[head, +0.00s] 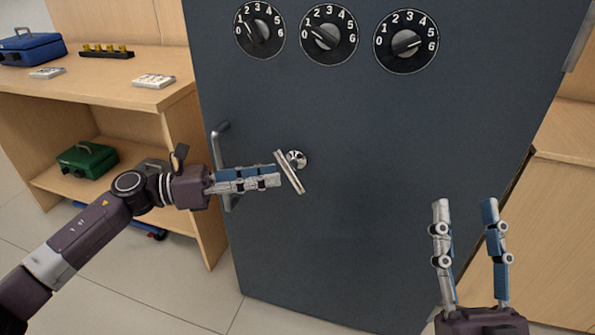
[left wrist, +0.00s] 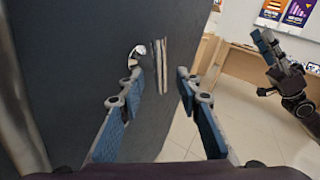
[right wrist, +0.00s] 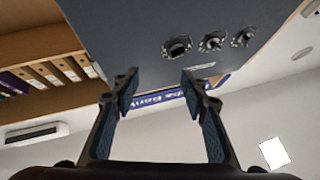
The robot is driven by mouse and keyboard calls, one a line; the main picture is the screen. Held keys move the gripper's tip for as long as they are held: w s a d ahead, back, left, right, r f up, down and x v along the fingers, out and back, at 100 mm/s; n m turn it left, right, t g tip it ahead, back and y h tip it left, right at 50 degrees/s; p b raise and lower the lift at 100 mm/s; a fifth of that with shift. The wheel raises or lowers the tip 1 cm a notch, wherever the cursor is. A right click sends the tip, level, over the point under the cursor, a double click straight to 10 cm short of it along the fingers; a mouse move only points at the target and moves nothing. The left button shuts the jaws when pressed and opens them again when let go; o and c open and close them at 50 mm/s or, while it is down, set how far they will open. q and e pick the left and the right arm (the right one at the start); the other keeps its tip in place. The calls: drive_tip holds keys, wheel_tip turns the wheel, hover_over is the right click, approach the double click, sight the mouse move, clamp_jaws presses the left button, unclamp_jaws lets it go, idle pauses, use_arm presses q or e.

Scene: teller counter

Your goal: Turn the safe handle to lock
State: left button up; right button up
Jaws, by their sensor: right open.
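The safe handle (head: 289,172) is a slim silver bar on a round chrome hub (head: 297,159), on the dark blue-grey safe door (head: 350,230). In the head view the bar is tilted, its top end leaning left. My left gripper (head: 277,178) is just left of the bar, fingers pointing at it. In the left wrist view my left gripper (left wrist: 158,78) is open, and the handle (left wrist: 160,65) shows in the gap between the fingertips, not clasped; contact cannot be told. My right gripper (head: 465,203) is open and empty, pointing up in front of the door's right side.
Three numbered dials (head: 330,35) line the top of the door. A vertical pull bar (head: 220,150) is at the door's left edge, behind my left gripper. A wooden shelf unit (head: 110,75) with a blue box (head: 30,48) and a green box (head: 87,159) stands left.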

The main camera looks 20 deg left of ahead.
sight(291, 180)
use_arm(q)
drive_tip(key=x, duration=0.5)
drive_tip(key=shift+w+d, duration=0.2)
drive_tip(key=shift+d, duration=0.15)
drive_tip(key=shift+c, duration=0.5)
clamp_jaws()
